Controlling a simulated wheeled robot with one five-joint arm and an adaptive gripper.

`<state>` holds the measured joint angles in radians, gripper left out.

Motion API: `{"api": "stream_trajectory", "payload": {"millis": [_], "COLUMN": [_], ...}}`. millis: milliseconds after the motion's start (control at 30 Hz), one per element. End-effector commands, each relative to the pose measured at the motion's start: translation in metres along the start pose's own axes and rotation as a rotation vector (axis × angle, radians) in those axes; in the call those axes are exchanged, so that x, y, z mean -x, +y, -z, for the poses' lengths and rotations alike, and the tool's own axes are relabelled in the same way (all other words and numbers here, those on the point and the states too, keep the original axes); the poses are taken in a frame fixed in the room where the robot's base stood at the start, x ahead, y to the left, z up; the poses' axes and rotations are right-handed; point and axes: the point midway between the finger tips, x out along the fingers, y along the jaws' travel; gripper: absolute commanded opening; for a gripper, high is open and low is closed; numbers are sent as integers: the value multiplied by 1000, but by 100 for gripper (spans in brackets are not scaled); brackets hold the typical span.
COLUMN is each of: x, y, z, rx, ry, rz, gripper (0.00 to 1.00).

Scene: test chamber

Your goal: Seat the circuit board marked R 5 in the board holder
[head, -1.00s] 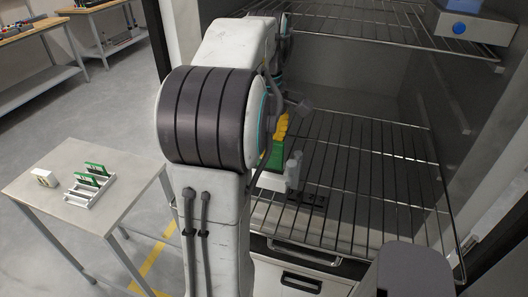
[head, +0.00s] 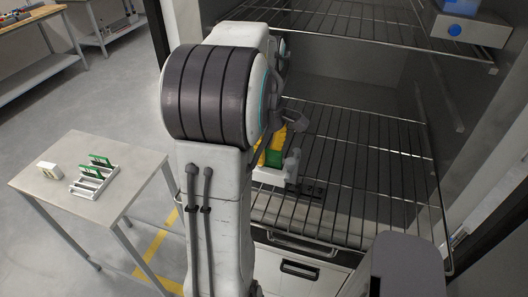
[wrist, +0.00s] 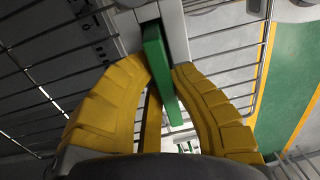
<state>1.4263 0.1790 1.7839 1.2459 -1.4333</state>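A green circuit board (wrist: 160,65) stands between the two yellow fingers of my gripper (wrist: 160,72) in the wrist view. The fingers press in on it from both sides. Its far end lies between pale grey parts of the board holder (wrist: 176,32); I cannot tell how deep it sits. In the head view the board (head: 273,158) shows just above the white holder (head: 268,177), which is on the wire shelf. The yellow fingers (head: 279,133) are partly hidden behind my arm. No R 5 marking is readable.
The wire shelf (head: 365,170) is mostly clear to the right of the holder. A side table (head: 130,180) at the left bears a white rack (head: 88,193) with green boards and a small white box (head: 48,170). A blue-topped box (head: 462,8) is on the upper shelf.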

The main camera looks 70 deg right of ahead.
Motion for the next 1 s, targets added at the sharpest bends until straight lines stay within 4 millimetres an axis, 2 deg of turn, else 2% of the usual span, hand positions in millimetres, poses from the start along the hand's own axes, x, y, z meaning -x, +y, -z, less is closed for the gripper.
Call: {"api": "stream_trajectory", "payload": {"millis": [33,233,633,1000], "x": [0,0,6,46], "y": [0,0,0,2], "z": [0,0,0,0], "rx": [0,0,0,0], "ry": [0,0,0,1], "rz": [0,1,-2,-5], "gripper": [22,39,39,39]}}
